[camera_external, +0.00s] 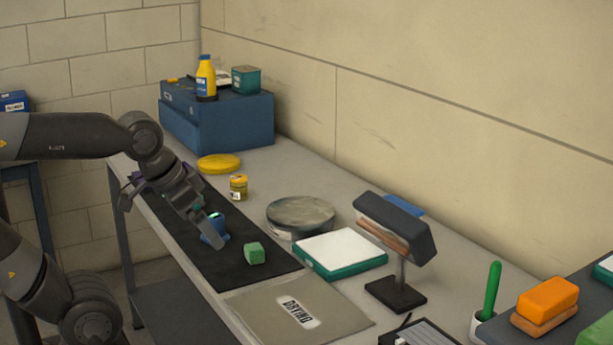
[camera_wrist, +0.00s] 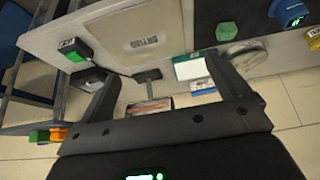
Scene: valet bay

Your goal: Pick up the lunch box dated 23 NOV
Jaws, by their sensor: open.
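No date reading 23 NOV is legible in either view, so I cannot tell which thing is the dated lunch box. A flat teal box with a white lid (camera_external: 340,252) lies on the bench right of the black mat; it also shows in the wrist view (camera_wrist: 190,68). A small teal box (camera_external: 246,80) sits on the blue case at the back. A small blue box with a white label (camera_external: 14,102) stands at the far left. My gripper (camera_external: 170,222) is open and empty above the mat; in the wrist view its fingers (camera_wrist: 161,67) are spread wide.
The black mat (camera_external: 222,262) holds a green block (camera_external: 254,253) and a blue device (camera_external: 214,231). Nearby are a yellow tin (camera_external: 238,187), a grey round tin (camera_external: 300,216) and a tilted head on a stand (camera_external: 396,228). The blue case (camera_external: 215,120) stands against the wall.

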